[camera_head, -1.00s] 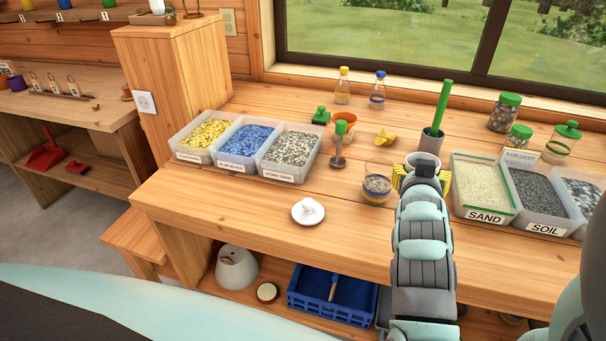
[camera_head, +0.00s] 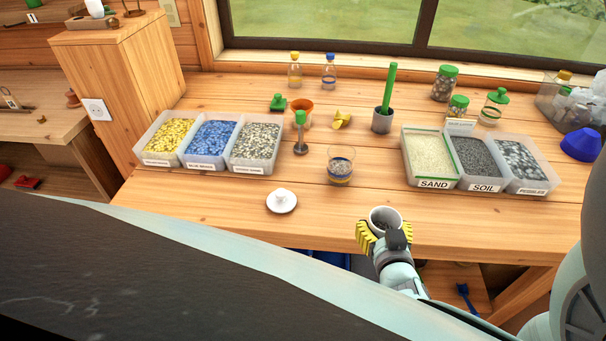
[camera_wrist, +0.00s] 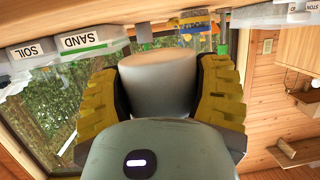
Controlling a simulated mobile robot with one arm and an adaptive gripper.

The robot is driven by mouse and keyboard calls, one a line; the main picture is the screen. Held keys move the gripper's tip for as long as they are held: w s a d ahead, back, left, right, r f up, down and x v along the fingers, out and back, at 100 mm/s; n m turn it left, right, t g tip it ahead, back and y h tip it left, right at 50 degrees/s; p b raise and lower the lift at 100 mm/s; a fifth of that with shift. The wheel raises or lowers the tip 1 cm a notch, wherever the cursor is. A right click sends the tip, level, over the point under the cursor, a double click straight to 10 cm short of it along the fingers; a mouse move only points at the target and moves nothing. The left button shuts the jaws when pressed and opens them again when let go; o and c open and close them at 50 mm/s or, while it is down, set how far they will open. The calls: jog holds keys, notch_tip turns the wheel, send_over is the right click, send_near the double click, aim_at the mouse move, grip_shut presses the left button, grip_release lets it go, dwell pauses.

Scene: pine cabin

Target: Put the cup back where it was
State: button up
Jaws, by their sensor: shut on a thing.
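A grey-white cup (camera_head: 385,217) is between the yellow-padded fingers of my gripper (camera_head: 378,232). My gripper is shut on it, in front of the table's front edge as seen in the head view. The cup looks close to upright there, with its open mouth showing and something dark inside. In the wrist view the cup (camera_wrist: 158,75) is a smooth pale cylinder, with a finger of my gripper (camera_wrist: 160,88) on each side. A clear glass (camera_head: 340,168) with layered contents stands on the table, apart from the cup.
A white saucer-like dish (camera_head: 283,204) lies at the front. Bins of sand (camera_head: 430,160), soil and pebbles stand at right; yellow, blue and grey gravel bins (camera_head: 255,145) at left.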

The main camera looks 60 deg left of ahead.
send_over(384, 203)
jog(key=s+d, duration=0.2)
jog(key=shift+a+f+p, duration=0.25)
jog(key=shift+f+p, duration=0.05)
jog(key=shift+f, duration=0.2)
jog(key=shift+w+a+f, duration=0.15)
jog(key=shift+f, duration=0.1)
jog(key=shift+f+b, duration=1.1)
jog(key=shift+f, duration=0.45)
jog(key=shift+f, duration=0.1)
jog(key=o, duration=1.3)
jog(key=shift+c, duration=0.2)
